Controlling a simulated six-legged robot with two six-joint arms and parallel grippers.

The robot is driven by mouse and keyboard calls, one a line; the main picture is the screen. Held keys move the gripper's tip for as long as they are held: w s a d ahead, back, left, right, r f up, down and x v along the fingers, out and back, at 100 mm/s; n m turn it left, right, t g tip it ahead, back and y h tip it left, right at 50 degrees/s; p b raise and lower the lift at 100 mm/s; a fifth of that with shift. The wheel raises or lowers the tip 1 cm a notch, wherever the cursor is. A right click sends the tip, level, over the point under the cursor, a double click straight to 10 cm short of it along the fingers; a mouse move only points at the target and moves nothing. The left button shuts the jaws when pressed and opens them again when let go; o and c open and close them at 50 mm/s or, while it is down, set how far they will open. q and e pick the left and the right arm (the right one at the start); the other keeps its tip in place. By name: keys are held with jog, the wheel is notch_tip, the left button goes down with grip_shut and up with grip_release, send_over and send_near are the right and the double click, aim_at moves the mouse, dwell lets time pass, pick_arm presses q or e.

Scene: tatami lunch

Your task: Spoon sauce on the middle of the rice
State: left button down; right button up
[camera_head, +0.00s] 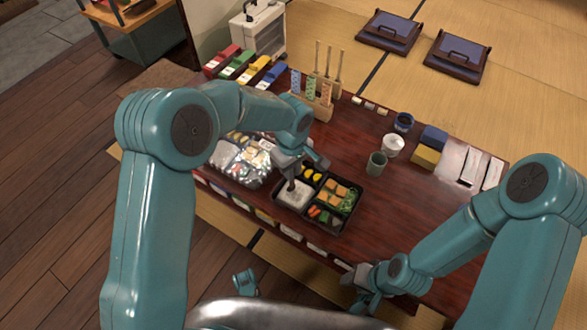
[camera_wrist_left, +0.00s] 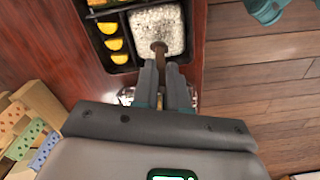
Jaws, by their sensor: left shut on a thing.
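A black bento box (camera_head: 333,229) stands on the low dark table. White speckled rice (camera_head: 295,196) fills its near-left compartment; the rice also shows in the wrist view (camera_wrist_left: 157,22). My left gripper (camera_head: 289,172) is over the rice, shut on a brown spoon (camera_wrist_left: 160,48). The spoon's lower end is at or just above the rice near its edge in the wrist view; contact cannot be told. Sauce is not clearly visible. My right gripper (camera_head: 366,288) is low at the table's near edge, apart from the box; its jaws are too unclear to read.
Clear-wrapped packs (camera_head: 242,160) lie left of the box. A green cup (camera_head: 376,163), a white cup (camera_head: 392,146) and a dark blue cup (camera_head: 403,122) stand to the right. A wooden utensil holder (camera_head: 318,103) stands behind.

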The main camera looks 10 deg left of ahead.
pick_arm(q)
jog(key=shift+a, duration=0.15)
jog(key=shift+w+a, duration=0.4)
jog(key=shift+a, duration=0.45)
jog(key=shift+w+d+f, duration=0.1)
jog(key=shift+w, duration=0.15)
jog(key=shift+w, duration=0.15)
dwell(0.4)
jog(key=shift+d, duration=0.15)
jog(key=shift+s+d+b, duration=0.2)
jog(key=shift+d, duration=0.25)
jog(key=shift+s+d+b, duration=0.15)
jog(key=shift+s+d, duration=0.05)
jog(key=shift+d, duration=0.25)
jog(key=shift+d, duration=0.15)
jog(key=shift+s+d, duration=0.2)
jog(key=shift+d, duration=0.25)
jog(key=shift+s+d, duration=0.2)
jog(key=shift+d, duration=0.25)
